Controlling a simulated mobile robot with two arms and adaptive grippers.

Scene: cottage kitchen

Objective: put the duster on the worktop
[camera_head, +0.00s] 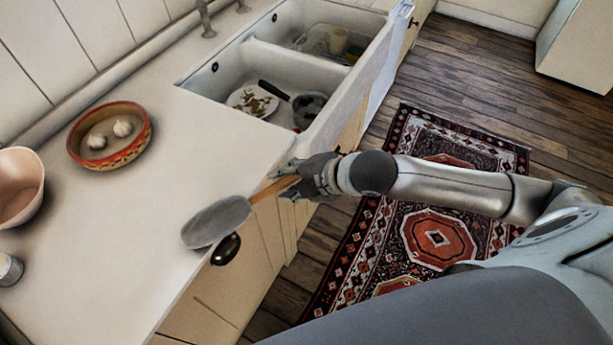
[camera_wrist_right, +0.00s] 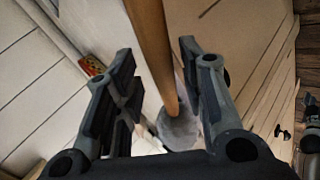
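The duster has a grey, rounded head (camera_head: 216,222) and a wooden handle (camera_head: 272,189). Its head is at the front edge of the pale worktop (camera_head: 120,235), above a dark drawer pull; I cannot tell whether it touches the top. The handle points toward my right gripper (camera_head: 294,181). In the right wrist view the handle (camera_wrist_right: 155,55) runs between the fingers of the right gripper (camera_wrist_right: 157,60), with narrow gaps seen on both sides. The fingers look open around it. The grey head (camera_wrist_right: 180,130) shows beyond them.
A red patterned bowl (camera_head: 75,148) with garlic, a pinkish bowl (camera_head: 18,187) and a small jar (camera_head: 8,269) stand on the worktop. The sink (camera_head: 225,82) with dishes is behind. Bare worktop lies between the bowls and the front edge. A patterned rug (camera_head: 345,268) covers the floor.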

